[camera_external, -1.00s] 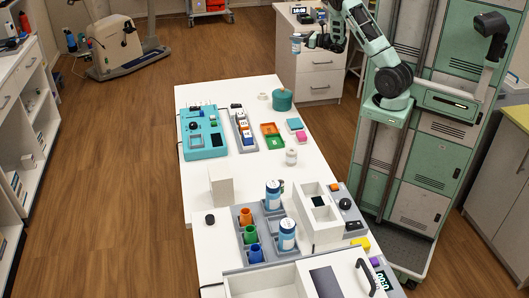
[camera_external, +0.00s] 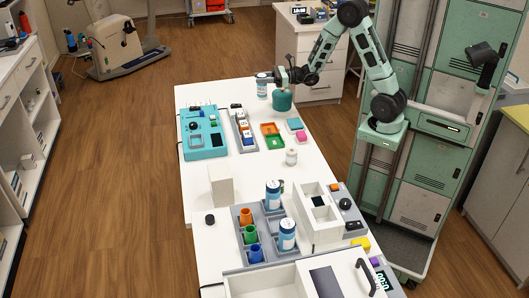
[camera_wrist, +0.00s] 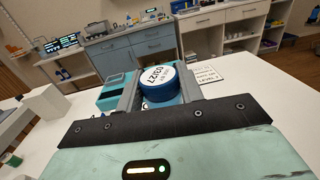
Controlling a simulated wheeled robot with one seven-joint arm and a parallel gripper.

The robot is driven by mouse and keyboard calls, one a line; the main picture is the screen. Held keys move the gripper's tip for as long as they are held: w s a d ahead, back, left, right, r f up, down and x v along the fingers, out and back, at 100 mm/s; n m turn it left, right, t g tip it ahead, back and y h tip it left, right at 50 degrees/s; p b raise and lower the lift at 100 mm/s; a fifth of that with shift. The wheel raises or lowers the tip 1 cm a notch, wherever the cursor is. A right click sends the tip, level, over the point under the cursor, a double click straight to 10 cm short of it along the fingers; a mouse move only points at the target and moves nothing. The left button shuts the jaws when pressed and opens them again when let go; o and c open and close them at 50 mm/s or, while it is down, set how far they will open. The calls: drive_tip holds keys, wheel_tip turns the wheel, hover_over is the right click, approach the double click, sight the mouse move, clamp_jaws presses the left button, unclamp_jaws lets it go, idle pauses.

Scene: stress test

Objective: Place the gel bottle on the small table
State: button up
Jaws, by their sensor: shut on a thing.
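My gripper (camera_external: 266,82) is shut on a white and blue bottle (camera_external: 262,90), which looks like the gel bottle. It hangs upright in front of the far end of the long white table (camera_external: 215,103) in the external view; its height above the top is hard to judge. In the wrist view the bottle's round blue cap with a white label (camera_wrist: 158,77) sits between the two grey fingers. I cannot tell which surface is the small table; a white drawer unit (camera_external: 318,75) stands behind the long table.
A teal jar (camera_external: 282,101) stands beside the held bottle. A teal device (camera_external: 203,133), a tray of small bottles (camera_external: 243,130), coloured trays (camera_external: 273,139) and a white jar (camera_external: 291,157) are nearer. Two blue-labelled bottles (camera_external: 273,194) stand in a rack.

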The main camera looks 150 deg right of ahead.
sight(261, 95)
drive_tip(key=shift+n+t+y, duration=0.5)
drive_tip(key=shift+t, duration=0.1)
drive_tip(key=w+f, duration=0.1)
drive_tip(key=w+a+f+b, duration=0.1)
drive_tip(key=w+f, duration=0.1)
drive_tip(key=w+a+f, duration=0.1)
drive_tip(key=f, duration=0.1)
drive_tip(key=shift+w+a+f, duration=0.1)
drive_tip(key=shift+w+a, duration=0.1)
drive_tip(key=shift+w, duration=0.15)
drive_tip(key=shift+f+b, duration=0.65)
drive_tip(key=shift+f, duration=1.95)
drive_tip(key=shift+f, duration=0.15)
drive_tip(key=o, duration=1.1)
